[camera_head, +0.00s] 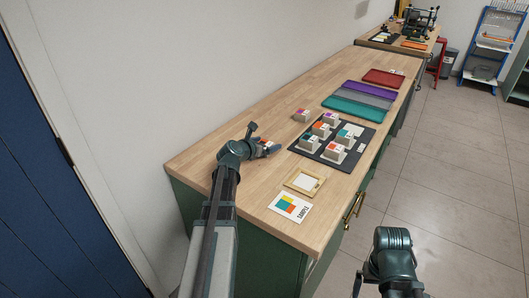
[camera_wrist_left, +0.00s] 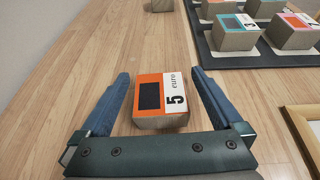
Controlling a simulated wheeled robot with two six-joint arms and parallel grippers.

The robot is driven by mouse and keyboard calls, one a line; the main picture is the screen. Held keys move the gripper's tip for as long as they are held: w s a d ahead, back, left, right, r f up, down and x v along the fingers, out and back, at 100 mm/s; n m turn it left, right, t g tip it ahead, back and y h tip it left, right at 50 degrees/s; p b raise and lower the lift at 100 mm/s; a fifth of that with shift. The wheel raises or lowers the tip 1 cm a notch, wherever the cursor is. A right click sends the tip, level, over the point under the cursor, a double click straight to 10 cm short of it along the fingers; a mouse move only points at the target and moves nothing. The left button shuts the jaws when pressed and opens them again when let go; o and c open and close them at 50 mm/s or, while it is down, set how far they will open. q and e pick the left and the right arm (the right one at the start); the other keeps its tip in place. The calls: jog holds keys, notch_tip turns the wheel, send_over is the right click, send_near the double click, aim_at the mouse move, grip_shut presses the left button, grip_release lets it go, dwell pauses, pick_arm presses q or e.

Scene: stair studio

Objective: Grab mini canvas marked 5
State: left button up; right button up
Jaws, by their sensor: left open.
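The mini canvas marked 5 (camera_wrist_left: 162,100) is a small block with an orange and white top, a dark rectangle and the words "5 euro". It lies on the wooden bench (camera_head: 235,147), between the spread fingers of my left gripper (camera_wrist_left: 160,77) in the left wrist view. The gripper is open, with a gap on both sides of the block. In the head view my left gripper (camera_head: 266,148) is low over the bench, left of the dark tray, and mostly covers the block. My right arm shows at the bottom right, but its jaws do not show.
A dark tray (camera_head: 352,161) with several similar blocks lies to the right. Another loose block (camera_head: 301,115) stands behind. A wooden frame (camera_head: 290,187) and a "sample" card (camera_head: 289,207) lie nearer the front. Teal, grey, purple and red trays lie farther back. A wall borders the bench's left.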

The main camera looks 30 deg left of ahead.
pick_arm(q)
jog(key=shift+w+f, duration=0.15)
jog(key=shift+w, duration=0.25)
jog(key=shift+s, duration=0.1)
jog(key=c, duration=1.4)
jog(key=shift+o, duration=0.2)
jog(key=shift+r, duration=0.25)
